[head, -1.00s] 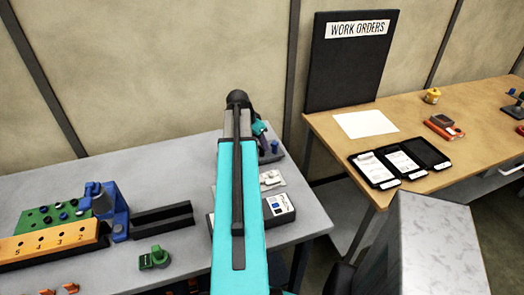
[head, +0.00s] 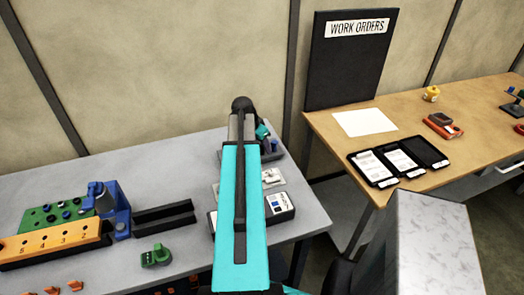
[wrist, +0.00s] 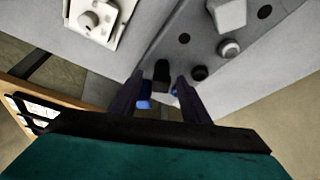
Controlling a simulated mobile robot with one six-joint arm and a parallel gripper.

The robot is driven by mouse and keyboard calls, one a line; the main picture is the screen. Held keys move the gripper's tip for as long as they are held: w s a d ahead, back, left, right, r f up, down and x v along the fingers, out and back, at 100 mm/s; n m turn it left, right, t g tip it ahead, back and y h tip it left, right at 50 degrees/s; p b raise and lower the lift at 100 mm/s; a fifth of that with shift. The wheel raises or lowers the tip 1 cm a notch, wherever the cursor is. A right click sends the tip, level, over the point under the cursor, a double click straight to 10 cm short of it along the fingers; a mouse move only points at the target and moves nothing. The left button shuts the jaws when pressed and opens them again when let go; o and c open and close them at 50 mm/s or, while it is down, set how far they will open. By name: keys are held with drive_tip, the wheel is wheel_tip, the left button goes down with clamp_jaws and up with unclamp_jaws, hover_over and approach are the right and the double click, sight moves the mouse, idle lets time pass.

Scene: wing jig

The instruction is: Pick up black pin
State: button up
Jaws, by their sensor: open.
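My gripper (wrist: 160,82) is open in the wrist view, its two dark fingers apart. A black pin (wrist: 162,70) stands between and just beyond the fingertips, on or over a grey plate (wrist: 205,45). I cannot tell whether a finger touches it. Small blue parts (wrist: 144,102) show low between the fingers. In the head view my arm hides the gripper and the black pin. A blue peg (head: 274,146) shows just right of the arm's far end.
The grey plate also carries a round silvery knob (wrist: 229,48), dark round spots and a pale block (wrist: 228,14). A white fixture (wrist: 88,20) lies left of it. In the head view, a blue clamp (head: 115,205), dark rail (head: 165,218) and green part (head: 156,256) stand left of my arm.

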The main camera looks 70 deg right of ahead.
drive_tip(key=shift+c, duration=0.4)
clamp_jaws()
drive_tip(key=shift+r, duration=0.1)
